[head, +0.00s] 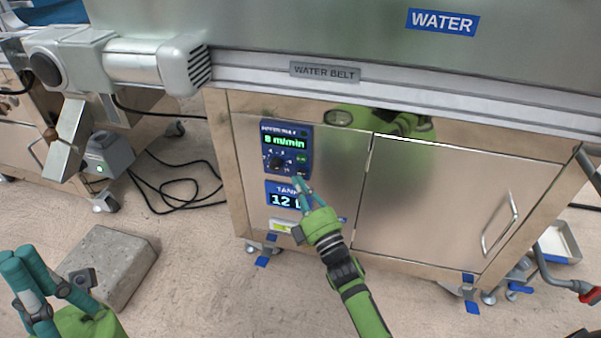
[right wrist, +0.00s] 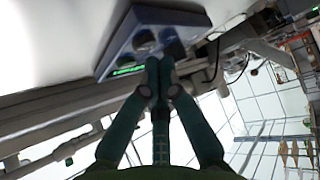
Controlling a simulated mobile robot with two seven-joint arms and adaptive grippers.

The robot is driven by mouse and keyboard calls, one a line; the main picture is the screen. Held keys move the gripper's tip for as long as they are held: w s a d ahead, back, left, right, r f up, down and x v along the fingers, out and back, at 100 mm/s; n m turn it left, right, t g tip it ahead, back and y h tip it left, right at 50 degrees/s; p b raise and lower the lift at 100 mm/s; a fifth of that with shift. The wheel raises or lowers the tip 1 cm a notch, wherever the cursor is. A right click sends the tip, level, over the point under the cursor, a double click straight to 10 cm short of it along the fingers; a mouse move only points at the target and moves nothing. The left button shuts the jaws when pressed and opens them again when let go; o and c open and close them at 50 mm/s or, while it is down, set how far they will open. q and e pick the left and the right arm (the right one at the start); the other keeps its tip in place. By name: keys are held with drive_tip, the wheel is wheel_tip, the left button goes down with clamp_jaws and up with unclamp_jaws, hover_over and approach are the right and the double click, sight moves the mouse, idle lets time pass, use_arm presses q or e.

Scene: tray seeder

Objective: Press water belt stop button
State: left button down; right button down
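The blue water belt control panel (head: 288,137) is on the steel cabinet front, with a lit "8 m/min" readout, a black dial (head: 275,163) and a small green button (head: 302,158). A stop button cannot be made out; the panel's lower right corner is beside my fingertips. My right gripper (head: 302,189) is shut and empty, its tips at that corner. In the right wrist view its tips (right wrist: 158,73) are together, close to the panel's edge (right wrist: 118,45) and round controls; contact cannot be told. My left gripper (head: 19,257) looks shut and empty at the lower left, far from the panel.
A blue tank display (head: 283,187) sits just below the panel. A cabinet door (head: 430,200) with a handle is to the right. The water belt rail (head: 430,85) overhangs above. A concrete block (head: 108,262) and loose cables lie on the floor at left.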

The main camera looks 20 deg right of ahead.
drive_tip(key=s+a+p, duration=0.2)
drive_tip(key=s+a, duration=0.1)
drive_tip(key=s, duration=0.2)
drive_tip(key=shift+a, duration=0.2)
idle(0.7)
